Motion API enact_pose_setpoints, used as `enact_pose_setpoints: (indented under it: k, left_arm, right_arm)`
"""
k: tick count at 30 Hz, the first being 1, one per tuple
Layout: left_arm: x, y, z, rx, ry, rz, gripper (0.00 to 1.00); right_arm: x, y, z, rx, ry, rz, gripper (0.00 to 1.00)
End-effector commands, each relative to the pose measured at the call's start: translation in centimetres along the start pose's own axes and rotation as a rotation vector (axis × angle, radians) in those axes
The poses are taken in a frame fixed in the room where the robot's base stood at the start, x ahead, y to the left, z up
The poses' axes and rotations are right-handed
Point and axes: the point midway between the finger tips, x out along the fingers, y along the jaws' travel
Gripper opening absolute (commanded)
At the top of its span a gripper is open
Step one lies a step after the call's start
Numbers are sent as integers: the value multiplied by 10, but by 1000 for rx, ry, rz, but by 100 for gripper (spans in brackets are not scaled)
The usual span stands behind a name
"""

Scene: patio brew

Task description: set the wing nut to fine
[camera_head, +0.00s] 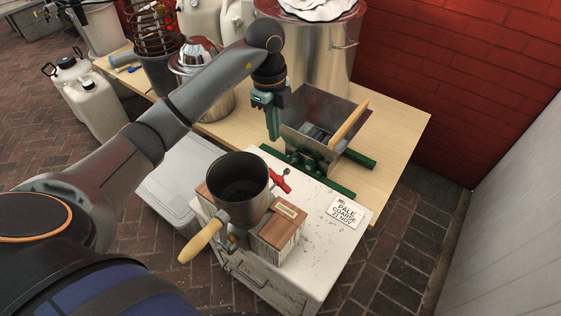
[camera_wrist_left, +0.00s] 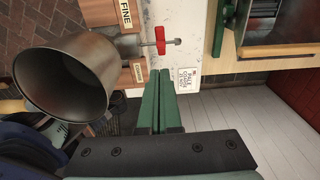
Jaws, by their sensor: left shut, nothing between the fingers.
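The red wing nut (camera_head: 280,181) sits on a threaded rod at the far right side of the hand mill. It also shows in the left wrist view (camera_wrist_left: 160,41), beyond my fingertips, with a clear gap. The mill has a dark metal hopper (camera_head: 240,178), a wooden body and a wooden crank handle (camera_head: 200,241). In the left wrist view a "FINE" label (camera_wrist_left: 126,14) and a second label (camera_wrist_left: 138,72), too small to read surely, lie either side of the rod. My left gripper (camera_head: 273,137), with green fingers, is shut and empty, raised beyond the wing nut. My right gripper is not in view.
The mill stands on a worn white chest (camera_head: 318,240). A card (camera_head: 345,212) reading "PALE COARSE 21 NOV" lies there. A large steel pot (camera_head: 318,60) stands further back.

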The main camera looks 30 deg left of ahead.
Motion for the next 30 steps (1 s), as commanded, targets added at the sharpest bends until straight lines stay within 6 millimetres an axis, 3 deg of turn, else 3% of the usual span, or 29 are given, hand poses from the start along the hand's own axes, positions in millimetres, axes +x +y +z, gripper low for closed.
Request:
enact_pose_setpoints:
  k: [4,17,23,30]
  left_arm:
    - [4,0,2,-5,-5,0,0]
    - [10,0,1,-3,-2,2,0]
    - [42,1,1,-3,-1,6,0]
    - [94,1,1,-3,-1,5,0]
  right_arm:
    - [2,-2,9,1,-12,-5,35]
    - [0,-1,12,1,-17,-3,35]
    - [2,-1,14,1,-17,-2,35]
    - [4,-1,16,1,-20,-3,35]
